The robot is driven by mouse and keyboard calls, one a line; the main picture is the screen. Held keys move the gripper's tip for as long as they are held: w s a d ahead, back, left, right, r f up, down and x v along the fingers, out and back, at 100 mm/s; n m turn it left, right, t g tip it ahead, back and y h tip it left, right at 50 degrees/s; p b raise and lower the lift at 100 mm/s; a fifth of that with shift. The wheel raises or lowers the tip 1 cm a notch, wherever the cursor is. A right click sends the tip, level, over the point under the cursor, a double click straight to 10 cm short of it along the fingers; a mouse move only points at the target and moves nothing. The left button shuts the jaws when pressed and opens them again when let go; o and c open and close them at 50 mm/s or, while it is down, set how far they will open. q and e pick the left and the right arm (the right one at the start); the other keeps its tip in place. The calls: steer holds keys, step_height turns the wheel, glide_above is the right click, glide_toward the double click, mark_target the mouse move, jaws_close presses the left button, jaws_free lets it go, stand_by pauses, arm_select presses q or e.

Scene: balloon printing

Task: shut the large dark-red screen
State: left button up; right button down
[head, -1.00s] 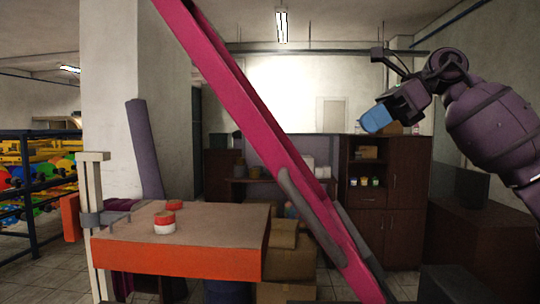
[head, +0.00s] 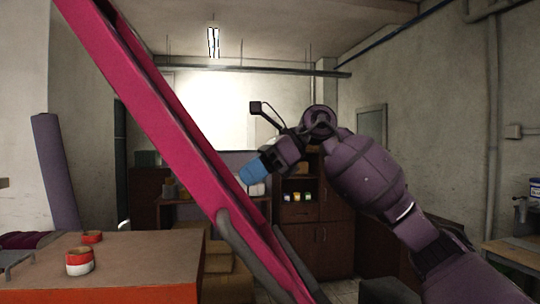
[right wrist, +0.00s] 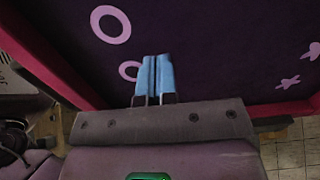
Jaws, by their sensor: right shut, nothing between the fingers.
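The large dark-red screen (head: 150,100) stands open at a steep tilt in the head view, its frame seen nearly edge-on from upper left to lower middle. A grey handle-like bar runs along its lower part. My right gripper (head: 253,172) has blue fingertips and is just to the right of the screen's frame in the head view. In the right wrist view the fingertips (right wrist: 154,76) are together and empty in front of the screen's dark purple mesh (right wrist: 220,45), which has pale rings and star shapes. I cannot tell whether they touch it. My left gripper is out of view.
An orange-edged table (head: 110,294) stands at lower left with red-and-white tins (head: 79,262) on it. A purple roll (head: 55,170) leans behind it. Boxes and dark cabinets (head: 320,240) stand behind the screen. A small table (head: 515,255) is at far right.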

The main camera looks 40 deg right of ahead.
arm_select(q)
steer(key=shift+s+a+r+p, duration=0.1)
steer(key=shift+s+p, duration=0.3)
steer(key=shift+p, duration=0.2)
arm_select(e)
steer(key=shift+x, duration=2.4)
